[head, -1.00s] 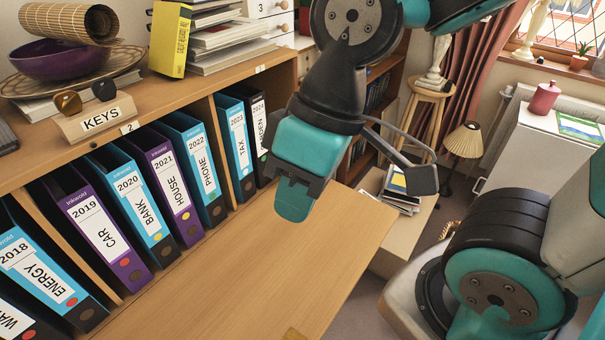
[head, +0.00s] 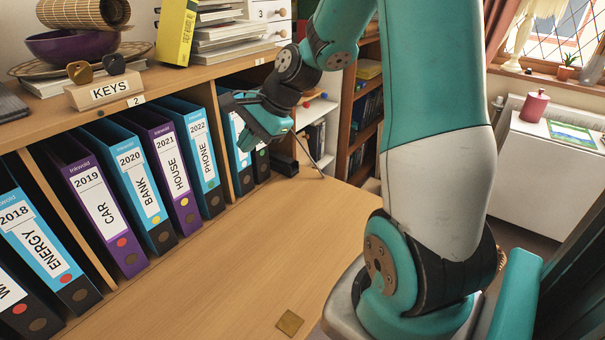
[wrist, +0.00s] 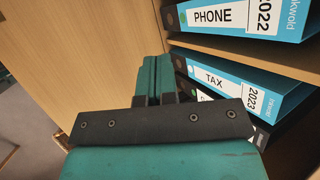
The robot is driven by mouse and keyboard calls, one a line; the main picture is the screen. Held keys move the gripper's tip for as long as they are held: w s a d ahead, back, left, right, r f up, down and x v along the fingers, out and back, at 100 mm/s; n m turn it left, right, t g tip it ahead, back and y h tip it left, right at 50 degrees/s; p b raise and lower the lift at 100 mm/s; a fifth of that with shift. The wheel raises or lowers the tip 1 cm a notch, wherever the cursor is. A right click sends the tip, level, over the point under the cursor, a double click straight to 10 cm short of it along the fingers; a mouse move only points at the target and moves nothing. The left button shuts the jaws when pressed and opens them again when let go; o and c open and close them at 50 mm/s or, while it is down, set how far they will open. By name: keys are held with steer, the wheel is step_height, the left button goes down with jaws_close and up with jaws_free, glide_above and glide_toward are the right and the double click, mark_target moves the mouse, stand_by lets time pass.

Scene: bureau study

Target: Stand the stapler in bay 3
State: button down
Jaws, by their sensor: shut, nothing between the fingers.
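My gripper (head: 262,122) is at the front of bay 3, the right-hand opening under the shelf label 3 (head: 259,61). It covers part of the blue 2023 binder (head: 243,165). In the wrist view the teal fingers (wrist: 153,78) are together and empty, beside the TAX binder (wrist: 220,84) and the divider's edge. A small dark block (head: 285,164) is at the right of the binders in bay 3, partly behind my arm. It may be the stapler, but I cannot tell for sure, nor whether it stands upright. No other stapler shows.
Bay 2 holds several upright binders, with PHONE (head: 205,150) nearest the divider.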

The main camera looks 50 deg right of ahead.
steer(key=d+f+m+t+h+b, duration=0.1)
steer(key=d+f+m, duration=0.35)
steer(key=d, duration=0.35)
steer(key=d+f+m+t+h+b, duration=0.1)
steer(key=d+f+m, duration=0.3)
steer(key=d+m, duration=0.3)
steer(key=m+t+h+b, duration=0.1)
steer(key=m+t+h, duration=0.1)
steer(key=m, duration=0.5)
glide_toward(289, 171)
steer(key=s+d+r, duration=0.2)
steer(key=s+d, duration=0.3)
steer(key=s, duration=0.2)
steer(key=x, duration=0.9)
steer(key=shift+w+r, duration=0.15)
steer(key=shift+w, duration=0.05)
steer(key=w, duration=0.3)
steer(key=shift+w+a+n, duration=0.2)
steer(key=shift+n, duration=0.05)
steer(key=shift+w, duration=0.5)
